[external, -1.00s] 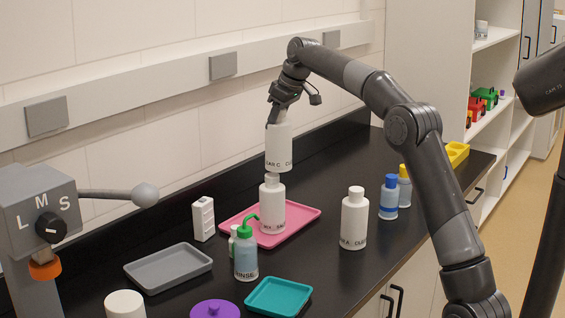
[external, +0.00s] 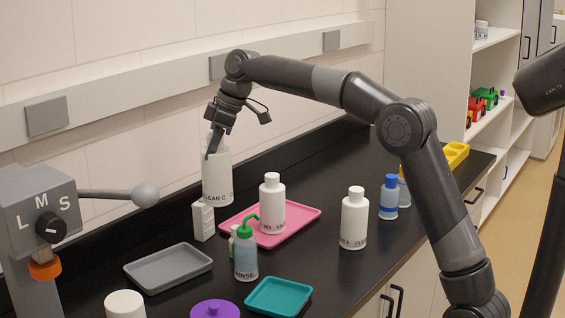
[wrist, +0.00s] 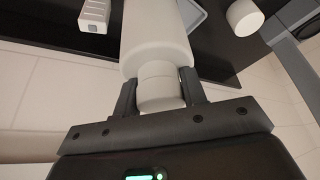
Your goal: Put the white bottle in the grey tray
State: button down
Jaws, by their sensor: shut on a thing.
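My gripper (external: 213,143) is shut on a white bottle (external: 216,178) labelled "CLEAR C…" and holds it upright above the bench, behind the small white block. In the wrist view my gripper (wrist: 158,95) has a finger on each side of the neck of the white bottle (wrist: 156,38). The empty grey tray (external: 168,268) lies on the bench at the lower left, to the left of and nearer than the held bottle. Part of the grey tray (wrist: 190,14) shows in the wrist view beyond the bottle.
A white block (external: 203,221) stands below the held bottle. A pink tray (external: 303,215) holds another white bottle (external: 272,203). A third white bottle (external: 354,220), a green-capped rinse bottle (external: 246,258) and a teal tray (external: 278,297) are nearby. A lever (external: 110,195) juts in at left.

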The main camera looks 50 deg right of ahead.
aim_at(208, 162)
jog(key=shift+n, duration=0.4)
jog(key=shift+s+a+f, duration=0.25)
jog(key=shift+a+f, duration=0.65)
jog(key=shift+f, duration=0.2)
jog(key=shift+s+a+f, duration=0.2)
jog(key=shift+a+f, duration=0.7)
jog(key=shift+f, duration=0.2)
jog(key=w+a+f, duration=0.3)
jog(key=a+f, duration=0.8)
jog(key=shift+w+f, duration=0.2)
jog(key=shift+f, duration=0.1)
jog(key=shift+a, duration=0.1)
jog(key=shift+f, duration=0.15)
jog(key=c, duration=0.9)
grip_release()
